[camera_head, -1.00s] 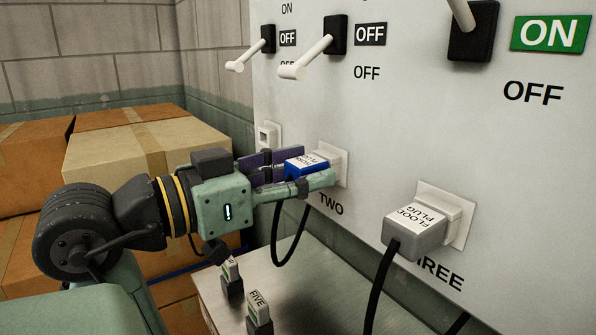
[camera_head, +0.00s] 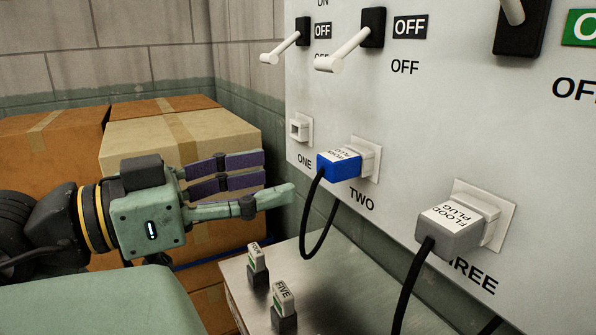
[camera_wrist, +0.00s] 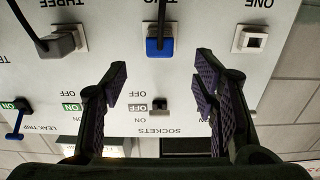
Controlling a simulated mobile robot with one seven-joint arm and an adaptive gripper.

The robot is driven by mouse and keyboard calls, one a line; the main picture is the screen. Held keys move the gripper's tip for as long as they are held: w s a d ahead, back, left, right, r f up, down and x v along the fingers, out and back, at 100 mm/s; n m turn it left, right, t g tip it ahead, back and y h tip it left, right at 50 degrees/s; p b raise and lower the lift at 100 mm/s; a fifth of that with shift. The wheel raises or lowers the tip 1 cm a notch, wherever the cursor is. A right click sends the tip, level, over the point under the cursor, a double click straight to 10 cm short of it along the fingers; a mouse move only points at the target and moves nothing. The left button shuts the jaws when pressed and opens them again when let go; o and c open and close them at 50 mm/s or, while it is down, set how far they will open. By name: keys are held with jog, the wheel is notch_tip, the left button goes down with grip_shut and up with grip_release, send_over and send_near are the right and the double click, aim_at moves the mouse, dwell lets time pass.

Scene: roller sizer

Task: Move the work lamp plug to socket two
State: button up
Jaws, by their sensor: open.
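The blue work lamp plug (camera_head: 338,164) sits in the white plate of socket two (camera_head: 368,155), above the label TWO. Its black cable hangs down in a loop. The plug also shows in the upside-down wrist view (camera_wrist: 159,46). Socket one (camera_head: 300,128) is an empty white socket to its left. My gripper (camera_head: 278,175) is open and empty, left of the blue plug and apart from it. In the wrist view the fingers (camera_wrist: 161,85) are spread wide, with the blue plug beyond the gap between them.
A grey flood plug (camera_head: 452,232) sits in socket three, right of socket two. White switch levers (camera_head: 345,50) stick out above the sockets. Small tags marked FOUR (camera_head: 257,260) and FIVE (camera_head: 284,300) stand on a metal surface below. Cardboard boxes (camera_head: 185,130) are stacked behind my gripper.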

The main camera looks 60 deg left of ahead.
jog(key=shift+s+a, duration=0.1)
jog(key=shift+s, duration=0.9)
